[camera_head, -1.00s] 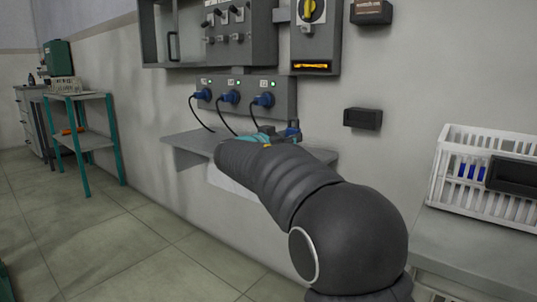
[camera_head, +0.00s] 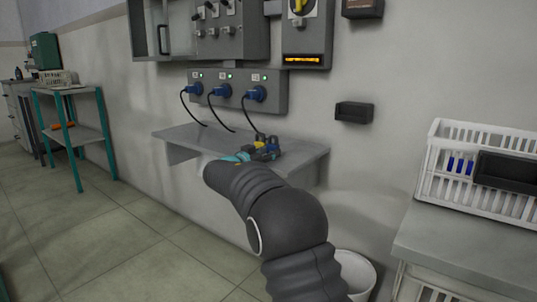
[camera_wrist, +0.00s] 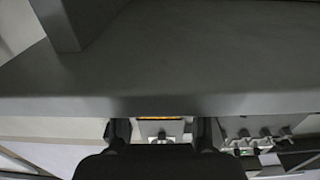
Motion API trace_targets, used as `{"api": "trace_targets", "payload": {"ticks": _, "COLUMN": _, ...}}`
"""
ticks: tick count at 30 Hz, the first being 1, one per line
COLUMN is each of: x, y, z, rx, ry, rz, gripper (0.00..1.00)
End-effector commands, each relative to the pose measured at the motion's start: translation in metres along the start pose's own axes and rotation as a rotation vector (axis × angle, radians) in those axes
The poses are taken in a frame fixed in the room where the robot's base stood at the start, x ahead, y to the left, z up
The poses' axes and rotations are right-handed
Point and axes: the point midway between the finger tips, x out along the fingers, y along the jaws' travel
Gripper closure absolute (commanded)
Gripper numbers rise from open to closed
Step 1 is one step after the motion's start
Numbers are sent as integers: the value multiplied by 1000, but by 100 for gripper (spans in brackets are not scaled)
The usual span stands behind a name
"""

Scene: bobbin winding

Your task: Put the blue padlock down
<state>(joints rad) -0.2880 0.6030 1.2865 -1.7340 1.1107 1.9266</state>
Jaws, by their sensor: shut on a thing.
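My gripper (camera_head: 264,150) is at the grey wall shelf (camera_head: 195,138), seen over my dark arm in the head view. Its small teal, yellow and dark parts are bunched at the shelf's right half. In the wrist view its two dark fingers (camera_wrist: 163,130) stand apart at the bottom. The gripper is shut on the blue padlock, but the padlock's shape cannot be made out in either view. I cannot tell whether it touches the shelf.
Blue plugs (camera_head: 222,91) sit in a grey socket panel (camera_head: 275,102), their cables hanging to the shelf. A black wall holder (camera_head: 353,112) is to the right. A white basket (camera_head: 437,180) stands on a grey table (camera_head: 470,245); a white bin (camera_head: 357,272) is below. The shelf's left half is clear.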

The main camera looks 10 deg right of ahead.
Motion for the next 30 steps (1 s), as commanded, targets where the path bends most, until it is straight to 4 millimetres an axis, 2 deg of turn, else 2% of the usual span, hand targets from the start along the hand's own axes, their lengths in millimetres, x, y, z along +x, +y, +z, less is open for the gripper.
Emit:
{"api": "trace_targets", "payload": {"ticks": 14, "x": 0, "y": 0, "z": 5, "rx": 2, "ry": 1, "rz": 0, "gripper": 99}}
{"api": "trace_targets", "payload": {"ticks": 15, "x": 0, "y": 0, "z": 4, "rx": 2, "ry": 1, "rz": -1, "gripper": 52}}
{"api": "trace_targets", "payload": {"ticks": 18, "x": 0, "y": 0, "z": 4, "rx": 1, "ry": 1, "rz": -1, "gripper": 32}}
{"api": "trace_targets", "payload": {"ticks": 30, "x": 0, "y": 0, "z": -1, "rx": 1, "ry": 1, "rz": 0, "gripper": 32}}
